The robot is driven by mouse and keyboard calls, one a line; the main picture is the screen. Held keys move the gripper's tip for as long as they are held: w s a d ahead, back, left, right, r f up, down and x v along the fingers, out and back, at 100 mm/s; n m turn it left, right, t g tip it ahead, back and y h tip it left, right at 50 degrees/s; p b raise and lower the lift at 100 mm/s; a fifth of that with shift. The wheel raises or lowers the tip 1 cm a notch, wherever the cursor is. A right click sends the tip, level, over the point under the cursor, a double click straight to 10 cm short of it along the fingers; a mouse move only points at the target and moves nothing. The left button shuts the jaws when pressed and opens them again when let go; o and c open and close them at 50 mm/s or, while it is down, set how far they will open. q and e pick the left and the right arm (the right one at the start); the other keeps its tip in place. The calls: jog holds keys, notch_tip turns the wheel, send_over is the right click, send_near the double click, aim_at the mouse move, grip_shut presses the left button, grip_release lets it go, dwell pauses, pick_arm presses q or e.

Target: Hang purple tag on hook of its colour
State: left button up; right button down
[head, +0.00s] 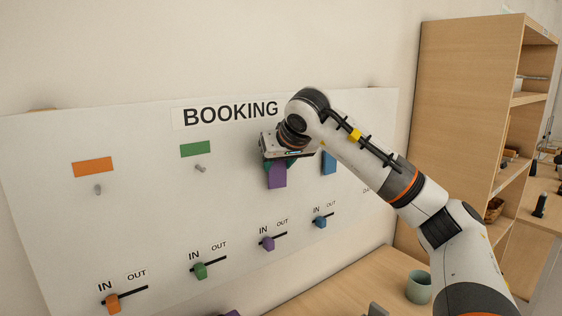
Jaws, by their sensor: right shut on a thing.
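The purple tag (277,176) hangs below my right gripper (279,163), which is shut on it in front of the white board (60,200). My right gripper covers the board between the green and blue labels, so any hook or label there is hidden. I cannot tell whether the tag touches the board or a hook. Grey hooks show below the orange label (93,167) and the green label (195,149), both bare. The blue label (329,162) is partly behind my right arm. My left gripper is not in view.
Below the hooks, IN/OUT sliders in orange (113,304), green (200,271), purple (268,244) and blue (320,222) stick out from the board. A green cup (419,287) stands on the wooden table (335,285). A wooden shelf (462,110) stands at the right.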

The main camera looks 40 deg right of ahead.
jog(key=shift+f, duration=0.2)
jog(key=c, duration=1.1)
grip_release()
jog(key=shift+o, duration=1.7)
jog(key=shift+s+d, duration=0.1)
jog(key=shift+d, duration=0.15)
jog(key=shift+a, duration=0.2)
